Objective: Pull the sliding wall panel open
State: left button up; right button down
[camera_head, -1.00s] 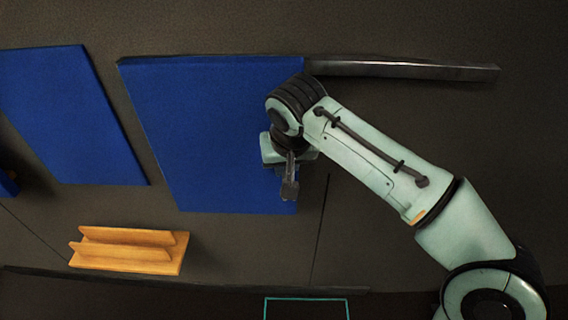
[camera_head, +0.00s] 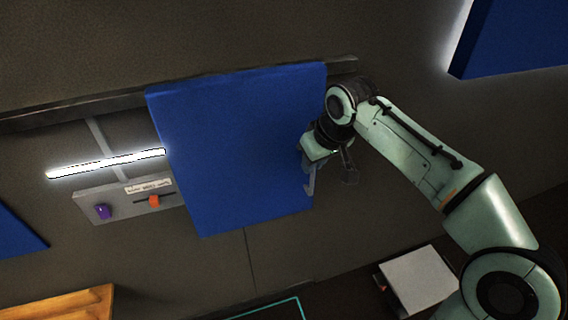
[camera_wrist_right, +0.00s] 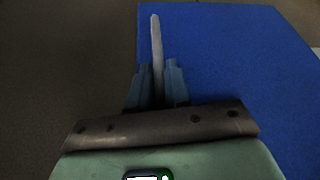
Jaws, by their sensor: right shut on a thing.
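The blue sliding wall panel (camera_head: 235,150) hangs from a dark rail (camera_head: 80,112) and stands toward the rail's right end. My right gripper (camera_head: 318,162) is at the panel's right edge. It is shut on the pale upright handle (camera_head: 310,184) there. In the right wrist view the two fingers (camera_wrist_right: 157,85) close around the handle (camera_wrist_right: 156,42), and the blue panel (camera_wrist_right: 225,60) fills the right side. My left gripper is out of view.
Left of the panel, a grey control board (camera_head: 125,200) with a purple knob (camera_head: 103,211) and an orange slider (camera_head: 154,201) is exposed below a lit tube (camera_head: 105,164). A wooden rack (camera_head: 65,304) is at lower left, a white box (camera_head: 418,280) at lower right.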

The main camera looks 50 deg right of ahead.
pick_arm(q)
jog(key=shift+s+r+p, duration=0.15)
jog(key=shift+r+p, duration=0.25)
pick_arm(e)
jog(key=shift+s+d, duration=0.5)
jog(key=shift+d, duration=0.3)
jog(key=shift+s+d, duration=0.5)
jog(key=shift+d, duration=0.25)
jog(key=shift+s+d, duration=0.5)
jog(key=shift+d, duration=0.3)
jog(key=c, duration=1.2)
grip_release()
jog(key=shift+o, duration=0.2)
pick_arm(q)
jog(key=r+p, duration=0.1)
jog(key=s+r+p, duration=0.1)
jog(key=p, duration=0.1)
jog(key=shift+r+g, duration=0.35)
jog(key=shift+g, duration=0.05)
pick_arm(e)
jog(key=v, duration=1.3)
jog(key=shift+r, duration=0.3)
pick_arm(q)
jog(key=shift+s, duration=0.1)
pick_arm(e)
jog(key=shift+w, duration=0.1)
